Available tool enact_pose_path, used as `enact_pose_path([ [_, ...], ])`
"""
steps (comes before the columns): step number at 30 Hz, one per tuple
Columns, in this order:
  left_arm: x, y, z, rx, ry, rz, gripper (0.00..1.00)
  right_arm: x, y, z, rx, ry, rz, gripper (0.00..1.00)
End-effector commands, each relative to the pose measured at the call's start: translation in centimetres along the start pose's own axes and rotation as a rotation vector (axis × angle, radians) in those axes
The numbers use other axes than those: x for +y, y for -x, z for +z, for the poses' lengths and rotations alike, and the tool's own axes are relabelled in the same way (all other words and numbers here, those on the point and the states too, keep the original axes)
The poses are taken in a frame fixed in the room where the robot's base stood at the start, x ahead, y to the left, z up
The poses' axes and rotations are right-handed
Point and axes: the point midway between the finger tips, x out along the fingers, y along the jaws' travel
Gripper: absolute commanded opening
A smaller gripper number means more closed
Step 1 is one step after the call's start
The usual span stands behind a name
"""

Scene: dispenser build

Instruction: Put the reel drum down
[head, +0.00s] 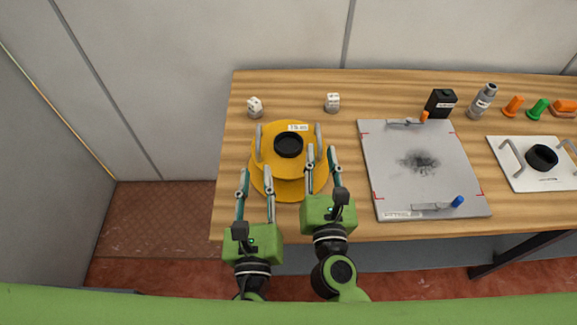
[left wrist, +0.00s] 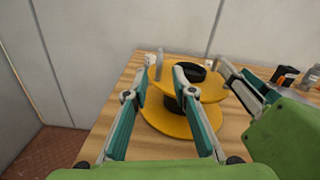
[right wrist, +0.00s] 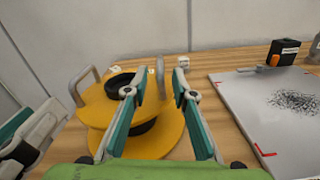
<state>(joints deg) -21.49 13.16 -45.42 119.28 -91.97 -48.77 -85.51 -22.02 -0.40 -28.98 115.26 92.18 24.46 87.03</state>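The reel drum (head: 290,167) is yellow, with two round flanges, a black hub, two upright grey handles and a white label. It stands level at the left of the wooden table, its lower flange apparently on the top. It also shows in the left wrist view (left wrist: 168,122) and right wrist view (right wrist: 98,110). My left gripper (head: 256,176) is open at the drum's front left, its fingers apart and empty. My right gripper (head: 322,157) is open at the drum's right, near the right handle. Whether any finger touches the drum cannot be told.
Two white dice-like blocks (head: 255,107) (head: 332,102) stand behind the drum. A grey board (head: 395,165) with a dark smudge lies to the right. Beyond are a black box (head: 440,103), a grey bottle (head: 482,100), coloured pegs and a white plate (head: 515,175) with handles.

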Motion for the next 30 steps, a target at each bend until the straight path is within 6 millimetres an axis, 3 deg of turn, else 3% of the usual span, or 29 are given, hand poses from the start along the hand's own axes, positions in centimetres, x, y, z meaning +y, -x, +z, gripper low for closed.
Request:
enact_pose_path([
  [4,0.0,0.0,0.0,0.000,0.000,0.000,0.24,0.0,3.1,-0.2,0.004,0.003,0.001,0.24],
  [10,0.0,0.0,0.0,0.000,0.000,0.000,0.24,0.0,5.6,-0.1,0.001,0.002,0.001,0.24],
  [30,0.0,0.0,0.0,0.000,0.000,0.000,0.24,0.0,6.1,0.0,0.000,0.000,0.000,0.24],
])
